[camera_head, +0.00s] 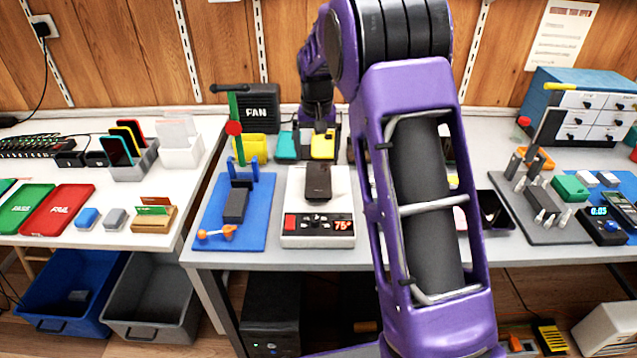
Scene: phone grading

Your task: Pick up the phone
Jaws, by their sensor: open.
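A dark phone (318,182) lies flat on the white heating plate (290,216), whose front panel reads 75°. Other phones (117,151) stand upright in a grey rack at the left. My purple arm reaches up and over from the right. Its dark end, my gripper (320,128), points down behind the phone, in front of the yellow and teal bins, apart from the phone. It is open and holds nothing that I can see. Its fingertips are small and hard to make out.
A blue mat (262,225) with a dark block in a fixture and a green lever stands left of the plate. A fan box (257,108) stands behind. Red and green trays lie at the far left. My forearm hides part of the bench right of the plate.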

